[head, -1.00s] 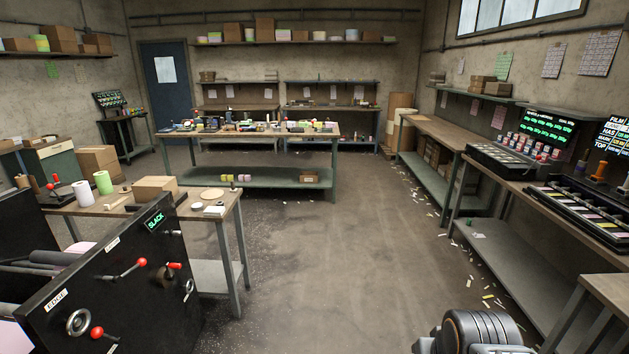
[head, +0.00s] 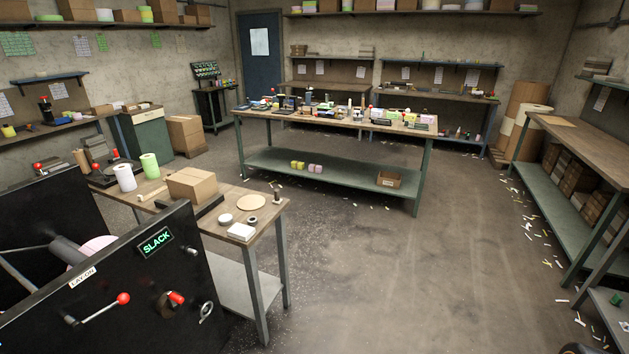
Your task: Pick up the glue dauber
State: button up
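I cannot pick out the glue dauber with certainty at this distance. The long middle workbench (head: 264,119) carries many small tools, bottles and coloured items, too small to tell apart. On the near bench (head: 262,222), a small upright piece with a dark top (head: 277,193) stands near the far right corner; I cannot tell what it is. My gripper is not in view; only a dark sliver, probably of my arm, shows at the bottom right edge.
A black machine with a SLACK display (head: 156,242) blocks the lower left. A cardboard box (head: 193,185) and upright rolls (head: 150,166) sit on the near bench. A long bench (head: 590,145) lines the right wall. Open floor (head: 400,270) lies between, with paper scraps at right.

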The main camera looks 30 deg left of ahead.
aim_at(276, 199)
jog(key=u, duration=0.2)
jog(key=i, duration=1.9)
jog(key=u, duration=1.2)
jog(key=i, duration=0.95)
jog(key=u, duration=1.65)
jog(key=i, duration=0.6)
jog(key=u, duration=0.4)
